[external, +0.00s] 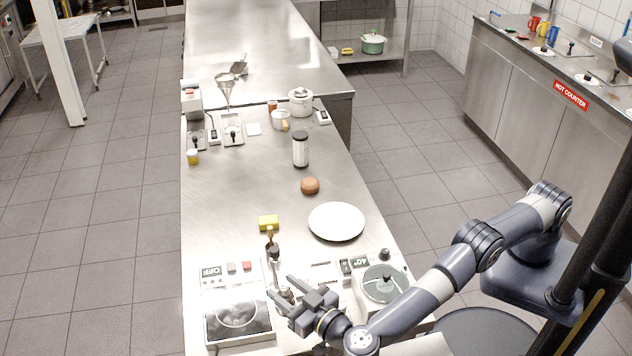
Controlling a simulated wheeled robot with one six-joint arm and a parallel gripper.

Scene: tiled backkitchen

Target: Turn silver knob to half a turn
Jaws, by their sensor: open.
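My gripper (282,288) is open at the front of the steel table, its two fingers pointing left and slightly up in the external view. Between and just behind the fingers is a small dark and silver fitting (285,296), partly hidden by them; I cannot tell whether it is the silver knob or whether a finger touches it. No knob is clearly silver in this view.
A hot plate (238,314) with an OFF display lies left of my gripper. A white plate (336,221), a brown bun-like item (310,185) and a jar (300,149) are farther back. The table's middle left is clear.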

